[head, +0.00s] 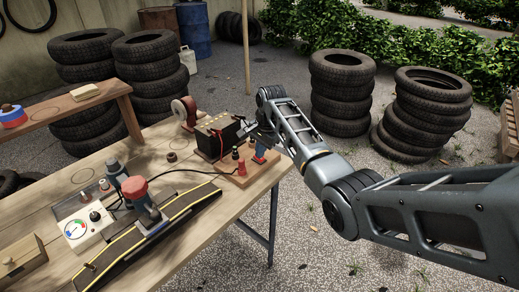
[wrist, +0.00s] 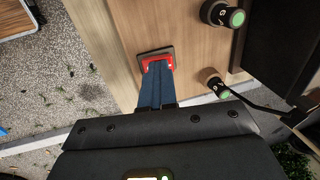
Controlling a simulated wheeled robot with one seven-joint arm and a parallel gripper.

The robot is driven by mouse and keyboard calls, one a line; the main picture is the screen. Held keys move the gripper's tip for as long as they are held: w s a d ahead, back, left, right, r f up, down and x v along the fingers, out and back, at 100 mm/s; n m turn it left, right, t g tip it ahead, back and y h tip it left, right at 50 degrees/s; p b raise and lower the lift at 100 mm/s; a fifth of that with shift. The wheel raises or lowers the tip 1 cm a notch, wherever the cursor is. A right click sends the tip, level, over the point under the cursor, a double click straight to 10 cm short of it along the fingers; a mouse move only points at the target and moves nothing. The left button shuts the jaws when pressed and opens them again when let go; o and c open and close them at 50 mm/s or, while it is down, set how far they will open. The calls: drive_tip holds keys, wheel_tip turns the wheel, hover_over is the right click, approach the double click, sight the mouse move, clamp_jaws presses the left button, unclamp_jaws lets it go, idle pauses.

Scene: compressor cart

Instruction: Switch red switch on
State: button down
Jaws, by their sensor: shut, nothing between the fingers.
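The red switch (wrist: 159,63) sits in a dark frame on a wooden board (wrist: 110,40) in the wrist view. My gripper (wrist: 156,72) is shut and empty, its blue fingers side by side. Their tips overlap the near part of the switch, hiding part of it; I cannot tell whether they touch or which way the switch is tipped. In the head view my gripper (head: 260,157) points down over the wooden board (head: 232,178) at the bench's right end. The switch is not clearly visible there.
Two dark knobs with green tops (wrist: 235,17) (wrist: 217,86) stand right of the switch. A dark battery-like box (head: 218,134) is beside my gripper on the bench. A black cable (head: 180,172) crosses to a red-topped tool (head: 138,192). Tyre stacks (head: 342,92) stand behind my arm.

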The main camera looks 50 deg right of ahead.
sight(263, 159)
drive_tip(key=shift+s+f, duration=0.45)
drive_tip(key=shift+f, duration=0.15)
drive_tip(key=p+v, duration=0.2)
drive_tip(key=w+p+v, duration=0.1)
drive_tip(key=p+v, duration=0.2)
drive_tip(key=shift+r, duration=0.35)
drive_tip(key=b+v, duration=0.2)
drive_tip(key=v, duration=0.7)
drive_tip(key=shift+r, duration=0.25)
drive_tip(key=shift+w+d, duration=0.1)
drive_tip(key=shift+w, duration=0.05)
drive_tip(key=shift+w+a+r+b, duration=0.1)
drive_tip(key=shift+w+a+b, duration=0.15)
drive_tip(key=shift+b, duration=3.65)
